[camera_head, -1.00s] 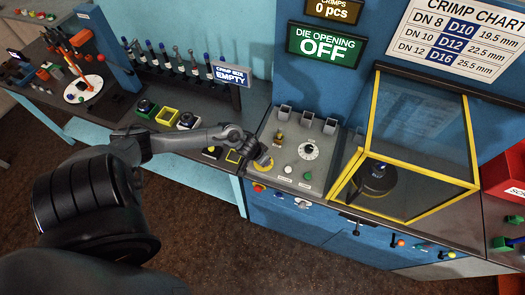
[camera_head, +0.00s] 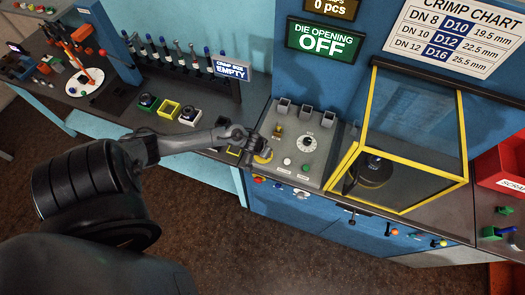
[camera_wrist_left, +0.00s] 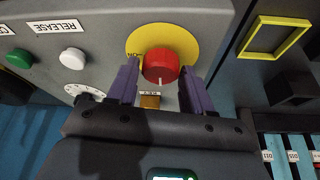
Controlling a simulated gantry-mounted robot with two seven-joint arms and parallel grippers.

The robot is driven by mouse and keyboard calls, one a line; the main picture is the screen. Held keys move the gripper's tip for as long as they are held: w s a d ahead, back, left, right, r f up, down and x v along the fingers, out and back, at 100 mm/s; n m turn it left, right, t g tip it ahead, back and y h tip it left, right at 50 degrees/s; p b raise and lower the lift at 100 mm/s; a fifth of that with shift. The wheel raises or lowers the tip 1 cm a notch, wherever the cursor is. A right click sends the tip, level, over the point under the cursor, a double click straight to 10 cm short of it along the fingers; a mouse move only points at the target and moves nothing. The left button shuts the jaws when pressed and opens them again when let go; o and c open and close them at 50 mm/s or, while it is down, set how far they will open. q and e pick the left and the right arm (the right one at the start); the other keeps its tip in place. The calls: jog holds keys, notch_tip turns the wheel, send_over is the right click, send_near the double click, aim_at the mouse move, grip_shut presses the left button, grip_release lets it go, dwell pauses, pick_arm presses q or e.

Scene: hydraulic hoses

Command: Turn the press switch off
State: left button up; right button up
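The red knob (camera_wrist_left: 160,66) sits on a round yellow plate (camera_wrist_left: 180,38) on the grey control panel in the left wrist view. A white line marks its face. My left gripper (camera_wrist_left: 159,74) is open, with one purple finger on each side of the knob; I cannot tell whether either finger touches it. In the head view my left gripper (camera_head: 257,143) is at the left edge of the control panel (camera_head: 313,168), by the yellow plate (camera_head: 263,157), and the knob is hidden. The green sign (camera_head: 323,40) reads "DIE OPENING OFF". My right gripper is not in view.
The panel also has a dial (camera_head: 308,143), a white button (camera_wrist_left: 72,57) marked RELEASE and a green button (camera_wrist_left: 20,58). A yellow-framed guard box (camera_head: 413,140) stands to the right. Coloured bins (camera_head: 168,108) and a hose-fitting rack lie to the left.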

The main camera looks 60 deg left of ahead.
pick_arm(q)
jog(key=shift+o, duration=1.4)
jog(key=p+v, duration=0.2)
jog(key=v, duration=0.8)
jog(key=shift+s+r, duration=0.25)
jog(key=shift+r, duration=0.1)
